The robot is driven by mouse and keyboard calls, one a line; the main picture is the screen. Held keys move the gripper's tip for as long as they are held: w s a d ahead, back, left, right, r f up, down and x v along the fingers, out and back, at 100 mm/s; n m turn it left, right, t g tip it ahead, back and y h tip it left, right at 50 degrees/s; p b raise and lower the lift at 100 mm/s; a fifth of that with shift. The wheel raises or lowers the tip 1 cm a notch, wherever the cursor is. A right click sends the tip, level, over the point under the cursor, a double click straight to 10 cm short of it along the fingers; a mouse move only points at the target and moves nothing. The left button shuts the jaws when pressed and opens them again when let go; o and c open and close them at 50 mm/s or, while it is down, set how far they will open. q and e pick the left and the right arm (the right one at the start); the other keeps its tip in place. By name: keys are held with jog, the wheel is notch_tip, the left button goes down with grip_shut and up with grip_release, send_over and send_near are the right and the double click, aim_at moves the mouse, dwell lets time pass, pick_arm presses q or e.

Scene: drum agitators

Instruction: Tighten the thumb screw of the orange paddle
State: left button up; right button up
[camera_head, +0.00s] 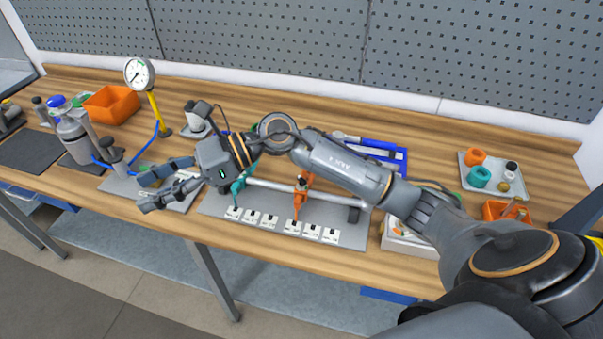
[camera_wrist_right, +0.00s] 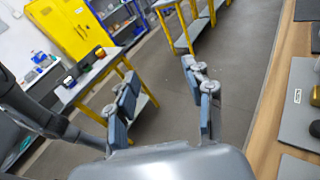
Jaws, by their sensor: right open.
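The orange paddle (camera_head: 300,198) hangs on a light metal shaft (camera_head: 329,196) above a grey mat in the head view. A small dark part shows at its top; I cannot make out the thumb screw clearly. A teal paddle (camera_head: 239,187) is on the same shaft to its left, partly behind my right gripper. My right gripper (camera_head: 148,191) is open and empty, left of both paddles, its fingers pointing left, away from them. Its spread fingers also show in the right wrist view (camera_wrist_right: 160,80), with only floor and distant tables beyond. My left gripper is not in view.
White numbered cards (camera_head: 270,221) line the mat's front edge. A gauge (camera_head: 139,74) on a yellow stand, an orange bin (camera_head: 111,104) and metal bottles stand left. A tray (camera_head: 491,175) with small parts lies right.

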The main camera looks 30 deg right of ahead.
jog(key=w+d+f+n+g+h, duration=0.1)
jog(key=w+d+f+n+h, duration=0.1)
jog(key=d+f+n+h, duration=0.45)
notch_tip(320, 180, up, 3)
jog(key=m+g+h, duration=0.2)
jog(key=h, duration=0.8)
send_over(302, 181)
jog(key=shift+y, duration=0.25)
jog(key=f+p, duration=0.2)
jog(key=f, duration=0.4)
jog(key=f+p, duration=0.2)
jog(key=f, duration=0.4)
jog(key=shift+w+d+f, duration=0.15)
jog(key=shift+w+f, duration=0.05)
jog(key=shift+f, duration=0.15)
jog(key=shift+f+p, duration=0.35)
jog(key=shift+f, duration=0.25)
grip_shut()
